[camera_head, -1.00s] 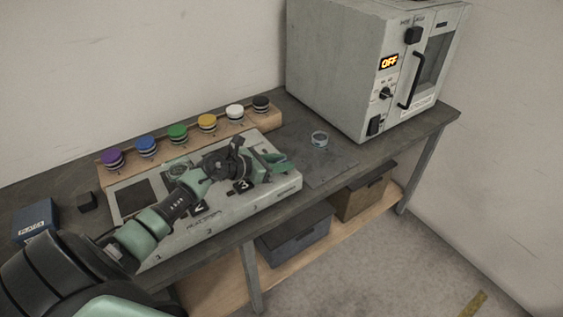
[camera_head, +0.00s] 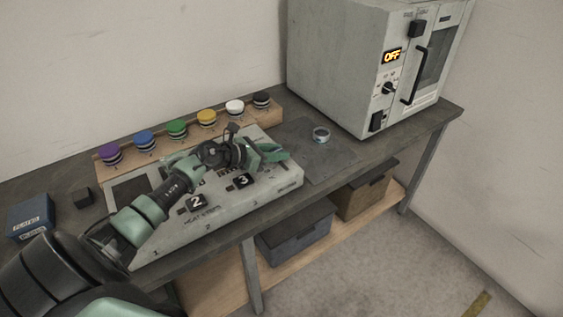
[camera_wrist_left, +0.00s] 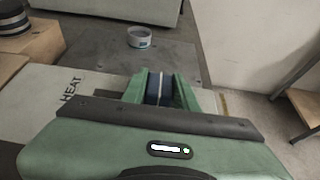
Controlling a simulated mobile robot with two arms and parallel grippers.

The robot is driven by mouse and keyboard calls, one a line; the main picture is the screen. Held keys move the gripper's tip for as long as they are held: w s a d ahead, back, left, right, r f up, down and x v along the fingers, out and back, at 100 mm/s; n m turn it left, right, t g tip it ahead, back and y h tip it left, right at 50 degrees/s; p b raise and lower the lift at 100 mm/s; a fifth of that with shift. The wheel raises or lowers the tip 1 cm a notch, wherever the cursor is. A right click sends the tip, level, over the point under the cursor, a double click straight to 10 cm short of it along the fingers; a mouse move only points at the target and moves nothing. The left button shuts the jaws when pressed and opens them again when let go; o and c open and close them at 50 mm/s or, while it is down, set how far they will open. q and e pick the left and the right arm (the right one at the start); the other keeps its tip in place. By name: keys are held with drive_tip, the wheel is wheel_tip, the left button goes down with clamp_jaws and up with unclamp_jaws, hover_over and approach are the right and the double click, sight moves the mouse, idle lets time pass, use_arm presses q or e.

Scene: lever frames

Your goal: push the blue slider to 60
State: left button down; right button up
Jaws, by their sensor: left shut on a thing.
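The blue slider (camera_wrist_left: 153,88) shows in the left wrist view as a dark blue knob with a pale line, between my green fingers. My left gripper (camera_head: 276,153) is shut on it at the back right of the light grey control panel (camera_head: 282,187); the gripper also shows in the left wrist view (camera_wrist_left: 161,92). In the head view the slider is hidden by the gripper. The scale and the 60 mark cannot be read. My right gripper is not in view.
Black blocks marked 2 (camera_head: 197,203) and 3 (camera_head: 243,181) sit on the panel. A grey ring-like dish (camera_head: 320,134) and an oven reading OFF (camera_head: 345,70) stand to the right.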

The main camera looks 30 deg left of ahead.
use_arm(q)
drive_tip(key=shift+w+a, duration=0.25)
drive_tip(key=shift+a, duration=0.4)
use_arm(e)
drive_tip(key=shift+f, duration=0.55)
use_arm(q)
drive_tip(key=c, duration=1.1)
unclamp_jaws()
drive_tip(key=shift+s, duration=0.1)
drive_tip(key=b+v, duration=0.1)
drive_tip(key=v, duration=0.5)
drive_tip(key=shift+s+a, duration=0.1)
drive_tip(key=shift+s, duration=0.2)
drive_tip(key=shift+s+a+r, duration=0.2)
drive_tip(key=shift+s+r, duration=0.2)
drive_tip(key=shift+s, duration=0.05)
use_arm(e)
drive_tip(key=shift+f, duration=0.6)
use_arm(q)
drive_tip(key=shift+f, duration=0.1)
